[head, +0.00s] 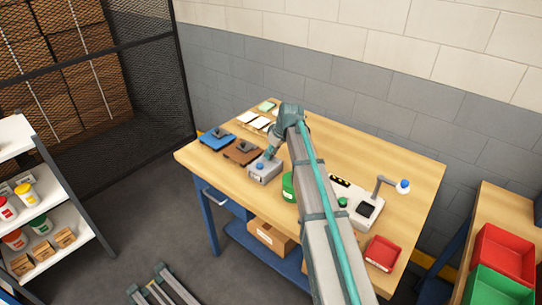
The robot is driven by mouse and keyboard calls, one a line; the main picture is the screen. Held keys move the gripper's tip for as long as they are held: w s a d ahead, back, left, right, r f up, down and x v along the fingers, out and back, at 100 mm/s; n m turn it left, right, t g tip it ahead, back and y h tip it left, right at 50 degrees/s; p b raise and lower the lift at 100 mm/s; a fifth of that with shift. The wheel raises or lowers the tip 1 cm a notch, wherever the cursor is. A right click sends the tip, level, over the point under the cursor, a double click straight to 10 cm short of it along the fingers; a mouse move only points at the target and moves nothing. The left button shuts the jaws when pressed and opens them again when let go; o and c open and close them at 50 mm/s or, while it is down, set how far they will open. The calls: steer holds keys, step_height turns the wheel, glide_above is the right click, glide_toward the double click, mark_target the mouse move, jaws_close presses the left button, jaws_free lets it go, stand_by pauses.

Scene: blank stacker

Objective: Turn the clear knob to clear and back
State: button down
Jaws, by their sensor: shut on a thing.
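A small grey box (265,172) stands on the wooden workbench, left of the bench's middle. A blue knob (260,166) shows on its top. My arm reaches over the bench from the front and bends down at its far end. My gripper (266,160) is at the top of the grey box, shut on the knob. The fingertips are small here, and the knob's markings and turn angle cannot be read.
Blue (217,139) and brown (243,152) plates lie left of the box. A red tray (382,253) sits at the front right.

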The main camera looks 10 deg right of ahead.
steer(key=n, duration=0.2)
steer(key=n+g+y+b, duration=0.1)
steer(key=n+b, duration=0.1)
steer(key=n, duration=0.1)
steer(key=shift+w+d+f+n+g, duration=0.1)
steer(key=shift+w+d+n+g, duration=0.05)
steer(key=shift+w+n+g, duration=0.15)
steer(key=shift+n+g+y+b, duration=0.3)
steer(key=shift+n+g+b, duration=0.6)
steer(key=shift+n, duration=1)
steer(key=c, duration=0.9)
jaws_free()
steer(key=shift+r, duration=0.2)
steer(key=v, duration=1.1)
steer(key=shift+d+r, duration=0.2)
steer(key=shift+r, duration=0.15)
steer(key=shift+s, duration=0.1)
